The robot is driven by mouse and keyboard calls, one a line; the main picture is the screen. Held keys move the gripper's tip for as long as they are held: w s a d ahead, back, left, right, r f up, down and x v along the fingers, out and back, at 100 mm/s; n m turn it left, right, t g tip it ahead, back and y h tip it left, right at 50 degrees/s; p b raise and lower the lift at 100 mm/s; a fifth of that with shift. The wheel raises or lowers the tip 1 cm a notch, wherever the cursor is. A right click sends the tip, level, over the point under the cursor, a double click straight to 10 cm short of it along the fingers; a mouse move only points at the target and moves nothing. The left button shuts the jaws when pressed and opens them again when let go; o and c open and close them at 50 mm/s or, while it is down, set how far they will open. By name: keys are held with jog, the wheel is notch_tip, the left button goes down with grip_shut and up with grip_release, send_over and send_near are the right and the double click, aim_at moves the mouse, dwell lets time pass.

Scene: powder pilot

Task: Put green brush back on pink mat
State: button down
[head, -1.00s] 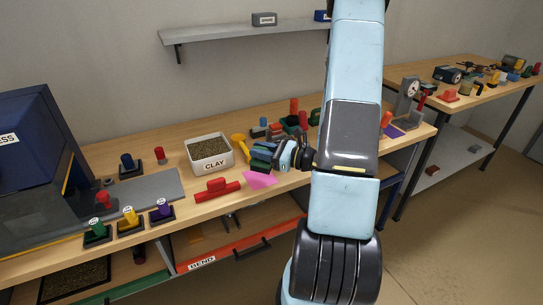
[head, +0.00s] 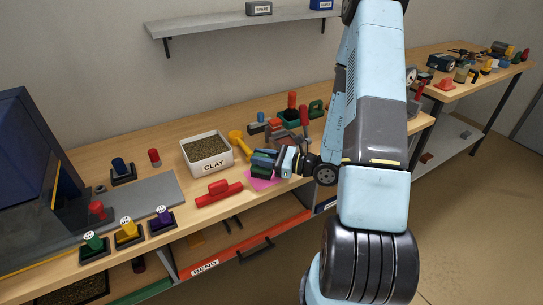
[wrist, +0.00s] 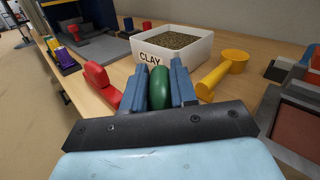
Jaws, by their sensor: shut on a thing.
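My gripper (head: 265,160) is shut on the green brush (wrist: 160,88), which sits between the two blue fingers in the wrist view. In the head view the green brush (head: 262,172) shows at the near side of the fingers, over the pink mat (head: 258,185) near the front of the bench. The gripper and brush cover much of the mat; its near edge shows. I cannot tell whether the brush touches it. The mat is not visible in the wrist view.
A red-handled block (head: 218,193) lies left of the mat. The white CLAY bin (head: 207,156) stands behind it, with a yellow scoop (head: 238,142) beside the bin. Stamps and small containers (head: 288,120) crowd the bench behind my gripper. The bench's front edge is close.

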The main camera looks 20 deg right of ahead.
jog(key=shift+f, duration=0.25)
jog(key=c, duration=0.9)
grip_release()
jog(key=shift+s, duration=0.1)
jog(key=shift+d, duration=0.1)
